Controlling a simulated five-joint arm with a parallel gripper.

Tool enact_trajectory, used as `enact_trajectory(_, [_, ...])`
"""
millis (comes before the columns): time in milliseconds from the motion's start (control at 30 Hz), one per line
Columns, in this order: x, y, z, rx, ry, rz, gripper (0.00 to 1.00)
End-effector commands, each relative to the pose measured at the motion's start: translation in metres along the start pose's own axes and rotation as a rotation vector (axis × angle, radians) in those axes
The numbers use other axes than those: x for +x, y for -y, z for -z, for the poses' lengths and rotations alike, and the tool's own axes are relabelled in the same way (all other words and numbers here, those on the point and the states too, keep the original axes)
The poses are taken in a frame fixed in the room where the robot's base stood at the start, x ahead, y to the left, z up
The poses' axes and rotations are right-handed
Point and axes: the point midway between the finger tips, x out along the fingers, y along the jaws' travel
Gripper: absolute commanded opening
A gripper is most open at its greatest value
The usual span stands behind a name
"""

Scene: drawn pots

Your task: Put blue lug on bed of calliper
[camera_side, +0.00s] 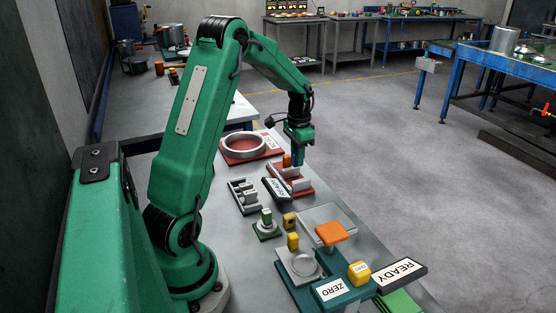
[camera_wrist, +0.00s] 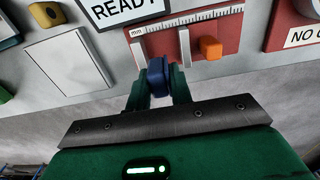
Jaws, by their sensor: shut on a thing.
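In the wrist view my gripper (camera_wrist: 158,84) is shut on the blue lug (camera_wrist: 158,72), with a green finger on each side of it. The calliper (camera_wrist: 226,58) is a red base with a white mm scale and two pale upright jaws. The blue lug shows between the two jaws in that picture, over the near edge of the base; whether it touches the bed I cannot tell. An orange block (camera_wrist: 210,48) sits on the base right of the jaws. In the side view my gripper (camera_side: 300,150) is low over the calliper (camera_side: 303,192).
In the side view a READY sign (camera_side: 277,190) lies beside the calliper. A red tray (camera_side: 229,158) with a grey ring (camera_side: 244,146) stands behind. The bench's right edge is close.

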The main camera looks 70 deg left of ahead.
Motion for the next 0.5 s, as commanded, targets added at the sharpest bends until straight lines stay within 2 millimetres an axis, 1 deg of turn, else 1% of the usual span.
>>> enact_trajectory(267, [0.007,0.000,0.000,0.000,0.000,0.000,0.00])
enact_trajectory(500, [0.021,0.000,0.000,0.000,0.001,0.000,0.00])
